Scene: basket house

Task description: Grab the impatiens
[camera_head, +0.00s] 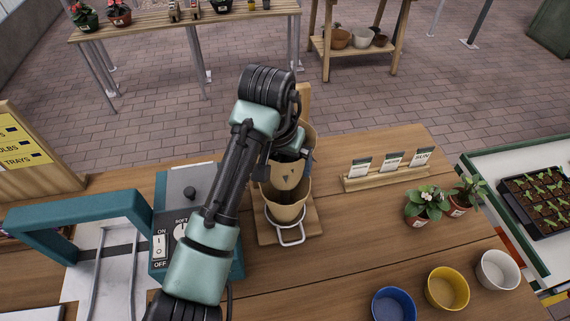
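Two small potted plants stand on the right of the wooden table. One plant (427,203) has green leaves and small white flowers in a reddish-brown pot. The other plant (464,195) is leafy with pinkish-red touches and stands just right of it. Two plants with red flowers (85,17) stand on the far bench. I cannot tell from the labels which one is the impatiens. My gripper (306,160) is at the tan holder in the middle of the table, well left of the potted plants. Its fingers are mostly hidden by the arm.
The tan holder (288,209) stands on a wooden board. A wooden rack of seed packets (386,177) stands behind the plants. Blue (394,304), yellow (446,288) and white pots (498,270) line the front right. A teal-handled machine (160,230) is at left. Table between holder and plants is clear.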

